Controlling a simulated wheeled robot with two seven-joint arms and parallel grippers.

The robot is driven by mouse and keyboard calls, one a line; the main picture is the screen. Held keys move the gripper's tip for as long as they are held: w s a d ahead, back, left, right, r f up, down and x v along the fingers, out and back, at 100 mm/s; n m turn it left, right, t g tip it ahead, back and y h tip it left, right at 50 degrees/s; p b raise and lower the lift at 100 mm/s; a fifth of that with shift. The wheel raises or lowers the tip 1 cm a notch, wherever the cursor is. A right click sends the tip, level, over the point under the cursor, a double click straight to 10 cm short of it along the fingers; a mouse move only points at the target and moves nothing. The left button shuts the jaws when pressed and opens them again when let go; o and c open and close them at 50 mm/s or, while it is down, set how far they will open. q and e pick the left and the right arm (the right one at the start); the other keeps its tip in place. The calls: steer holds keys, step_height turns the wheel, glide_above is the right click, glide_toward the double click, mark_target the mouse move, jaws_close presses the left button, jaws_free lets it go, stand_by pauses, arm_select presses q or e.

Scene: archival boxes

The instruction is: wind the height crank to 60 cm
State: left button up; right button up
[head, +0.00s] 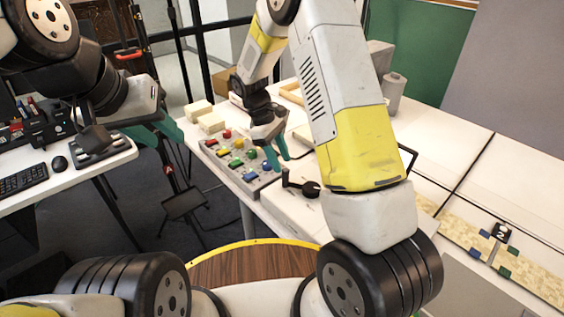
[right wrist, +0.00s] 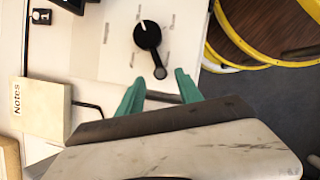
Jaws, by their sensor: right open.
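The crank (head: 302,187) is a black round hub with an arm and a small upright knob, on a white panel on the table. In the right wrist view the crank (right wrist: 148,36) has a white mark on its hub, and its knob lies toward the gripper. Small labels surround it, too small to read. My right gripper (head: 277,158) is open and empty, beyond the crank in the head view. Its teal fingers (right wrist: 160,88) stand apart, close to the knob in the picture but not around it. My left gripper (head: 170,133) is at the left, away from the crank; its jaw opening is unclear.
A panel of coloured buttons (head: 212,160) lies left of the crank. Cream blocks (head: 199,110) stand behind it. A Notes box (right wrist: 42,110) shows in the right wrist view. A desk with a keyboard (head: 22,179) is at left. A yellow-rimmed round wooden top (head: 255,265) is in front.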

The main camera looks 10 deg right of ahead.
mark_target(288, 183)
steer(key=x, duration=0.7)
steer(key=shift+s+d+f, duration=0.15)
steer(key=shift+f, duration=0.2)
jaws_close()
